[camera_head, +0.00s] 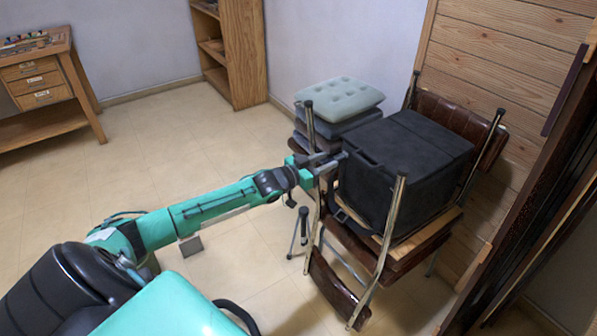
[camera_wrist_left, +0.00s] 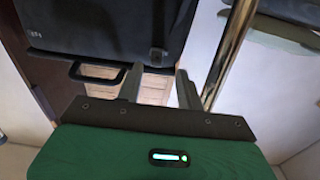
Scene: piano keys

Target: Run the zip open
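A black soft case (camera_head: 405,160) sits on a brown chair, with a flat lid on top; it also fills the upper left of the left wrist view (camera_wrist_left: 95,30). A black loop handle (camera_wrist_left: 98,73) hangs at its edge. A small dark tab (camera_wrist_left: 157,56) shows on the case just beyond my fingers; I cannot tell whether it is the zip's pull. The zip's line is not clear. My left gripper (camera_head: 340,163) is at the case's left side, close to it. In the wrist view its two fingers (camera_wrist_left: 159,80) stand apart with nothing seen between them. My right gripper is not in view.
Chrome chair legs (camera_head: 392,235) stick up around the case, and one pole (camera_wrist_left: 230,50) is close right of my fingers. Stacked cushions (camera_head: 338,100) stand behind. A wooden wall (camera_head: 500,60) is at the right. The floor (camera_head: 160,165) at the left is clear.

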